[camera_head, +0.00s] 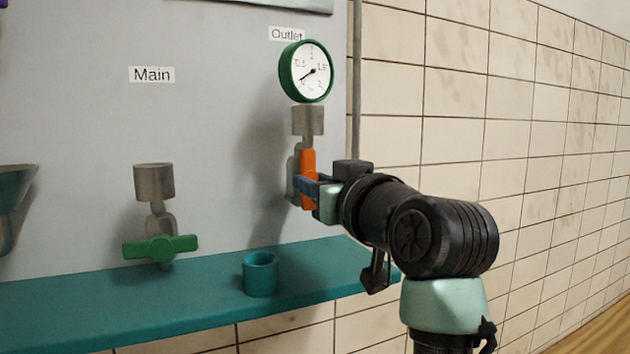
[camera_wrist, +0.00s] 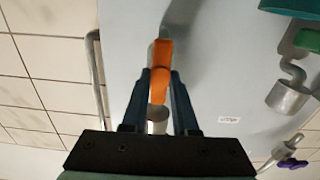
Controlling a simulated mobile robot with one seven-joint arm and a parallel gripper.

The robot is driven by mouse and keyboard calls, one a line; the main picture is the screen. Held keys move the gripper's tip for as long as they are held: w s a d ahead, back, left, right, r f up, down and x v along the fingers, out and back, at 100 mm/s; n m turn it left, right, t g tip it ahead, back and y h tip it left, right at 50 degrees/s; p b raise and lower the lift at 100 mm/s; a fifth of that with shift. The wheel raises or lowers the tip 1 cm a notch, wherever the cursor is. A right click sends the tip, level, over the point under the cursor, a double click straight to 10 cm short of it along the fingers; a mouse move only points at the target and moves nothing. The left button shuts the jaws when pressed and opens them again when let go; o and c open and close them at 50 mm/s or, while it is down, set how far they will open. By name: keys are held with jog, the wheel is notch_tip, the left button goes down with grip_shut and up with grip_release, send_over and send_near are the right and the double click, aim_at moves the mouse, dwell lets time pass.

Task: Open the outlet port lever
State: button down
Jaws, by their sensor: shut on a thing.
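The orange outlet lever (camera_head: 309,178) stands upright below a metal pipe fitting and a round gauge (camera_head: 306,72) with a green rim, under the "Outlet" label (camera_head: 286,34). My gripper (camera_head: 306,188) reaches in from the right, its blue fingers at the lever. In the wrist view the orange lever (camera_wrist: 161,62) lies between the two dark fingers of my gripper (camera_wrist: 160,80), which are shut on it. Part of the valve behind the lever is hidden by the fingers.
A green lever (camera_head: 160,247) sits crosswise under the "Main" label (camera_head: 152,74) to the left. A teal cup (camera_head: 260,274) stands on the teal ledge (camera_head: 100,305) below. A tiled wall (camera_head: 530,120) is to the right, and a vertical grey pipe (camera_head: 357,80) runs along the panel edge.

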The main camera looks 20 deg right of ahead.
jog(key=shift+f, duration=0.15)
dwell(0.4)
jog(key=c, duration=0.7)
grip_release()
jog(key=s, duration=0.4)
jog(key=s+b, duration=0.1)
jog(key=s, duration=0.8)
jog(key=shift+d+b, duration=0.25)
jog(key=shift+b, duration=0.05)
